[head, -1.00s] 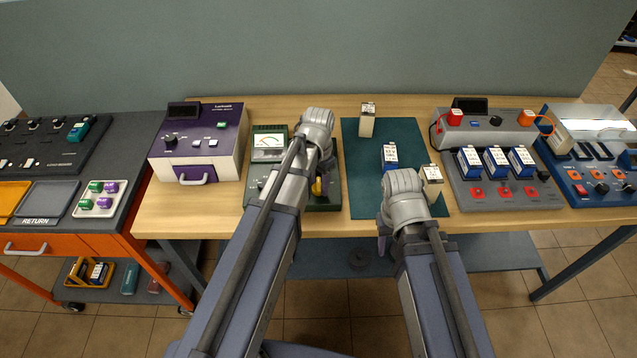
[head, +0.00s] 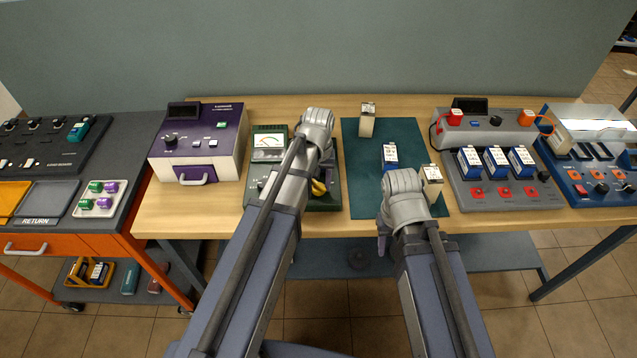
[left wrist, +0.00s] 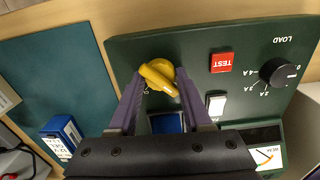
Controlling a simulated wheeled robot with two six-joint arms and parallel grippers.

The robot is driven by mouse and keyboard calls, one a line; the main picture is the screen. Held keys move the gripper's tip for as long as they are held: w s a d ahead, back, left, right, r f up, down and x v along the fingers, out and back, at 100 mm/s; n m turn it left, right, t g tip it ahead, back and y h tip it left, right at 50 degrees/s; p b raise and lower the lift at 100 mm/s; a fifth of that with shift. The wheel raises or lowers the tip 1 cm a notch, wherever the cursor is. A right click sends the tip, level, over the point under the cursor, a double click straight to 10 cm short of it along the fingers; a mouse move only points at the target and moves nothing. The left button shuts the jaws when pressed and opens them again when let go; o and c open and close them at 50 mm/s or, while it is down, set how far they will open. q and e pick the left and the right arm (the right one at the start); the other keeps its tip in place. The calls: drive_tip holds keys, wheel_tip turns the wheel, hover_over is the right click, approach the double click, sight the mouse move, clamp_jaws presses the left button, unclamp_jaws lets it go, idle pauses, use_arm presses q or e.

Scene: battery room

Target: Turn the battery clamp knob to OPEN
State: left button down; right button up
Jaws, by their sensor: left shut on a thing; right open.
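The yellow clamp knob (left wrist: 158,76) sits on the dark green tester panel (left wrist: 235,110) in the left wrist view. Its bar handle slants from upper left to lower right there. My left gripper (left wrist: 160,82) has its two purple fingers on either side of the knob, shut on it. In the head view the yellow knob (head: 319,187) shows beside my left arm, which hides most of that gripper. A blue battery (left wrist: 166,123) is partly visible between the fingers. The knob's position markings are not readable. My right gripper (head: 382,245) is open and mostly hidden below its wrist.
A teal mat (head: 362,190) right of the tester holds a blue battery (head: 390,156) and pale-topped blocks. The tester also has a red TEST button (left wrist: 221,62) and a black LOAD dial (left wrist: 280,73). A purple-topped device (head: 212,130) stands left; a grey charger (head: 505,192) stands right.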

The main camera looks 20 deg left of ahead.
sight(319, 185)
use_arm(q)
drive_tip(key=shift+n, duration=0.3)
idle(0.4)
drive_tip(key=shift+c, duration=1.7)
unclamp_jaws()
drive_tip(key=shift+r, duration=0.15)
wheel_tip(319, 185, up, 8)
drive_tip(key=p, duration=0.8)
drive_tip(key=shift+f, duration=0.2)
drive_tip(key=shift+s+f, duration=0.1)
drive_tip(key=s+d+f+m+y+b, duration=0.1)
drive_tip(key=s+d+m, duration=0.6)
drive_tip(key=s+d, duration=0.3)
drive_tip(key=s, duration=0.4)
drive_tip(key=shift+s+d, duration=0.15)
drive_tip(key=shift+s, duration=0.2)
